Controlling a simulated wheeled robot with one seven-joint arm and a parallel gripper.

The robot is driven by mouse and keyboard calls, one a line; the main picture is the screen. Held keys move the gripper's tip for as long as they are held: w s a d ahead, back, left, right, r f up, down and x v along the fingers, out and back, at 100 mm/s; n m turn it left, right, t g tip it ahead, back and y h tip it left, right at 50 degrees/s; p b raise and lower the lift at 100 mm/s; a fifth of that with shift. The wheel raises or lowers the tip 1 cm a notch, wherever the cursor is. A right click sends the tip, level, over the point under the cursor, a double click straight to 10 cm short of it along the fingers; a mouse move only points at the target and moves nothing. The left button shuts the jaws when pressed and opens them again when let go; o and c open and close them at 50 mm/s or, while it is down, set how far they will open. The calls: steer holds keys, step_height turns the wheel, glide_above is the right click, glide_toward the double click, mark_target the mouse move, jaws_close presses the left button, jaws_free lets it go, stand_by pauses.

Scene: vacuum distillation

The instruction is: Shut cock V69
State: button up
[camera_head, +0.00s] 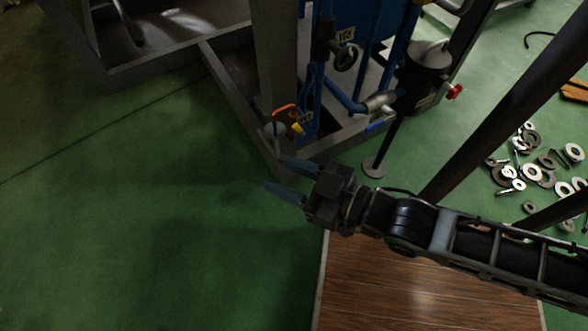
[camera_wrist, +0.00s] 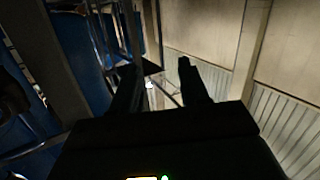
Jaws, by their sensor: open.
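No tag in view reads clearly as V69. A yellow tag (camera_head: 346,33) hangs above a dark round handwheel (camera_head: 346,57); its lettering is too small to be sure of. A second small tag (camera_head: 306,117) is by an orange lever (camera_head: 284,109) and a yellow handle (camera_head: 297,128), low beside the grey post. My gripper (camera_head: 274,172) is open and empty, its two fingers apart, pointing left just below the orange lever and in front of the frame corner. In the wrist view the open fingers (camera_wrist: 158,70) point at a dim background, with no valve recognisable between them.
A red knob (camera_head: 454,92) and a blue handle (camera_head: 375,126) are on piping to the right. A grey post (camera_head: 275,60) and frame beams stand close behind my gripper. Loose metal rings (camera_head: 533,172) lie at right. Green floor (camera_head: 130,220) is clear at left.

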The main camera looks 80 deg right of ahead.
steer(key=shift+s+a+r+y+p, duration=0.15)
steer(key=shift+s+a+r, duration=0.15)
steer(key=shift+r, duration=0.15)
steer(key=shift+s+a+r+y+p, duration=0.15)
steer(key=shift+a+r, duration=0.15)
steer(key=shift+r, duration=0.1)
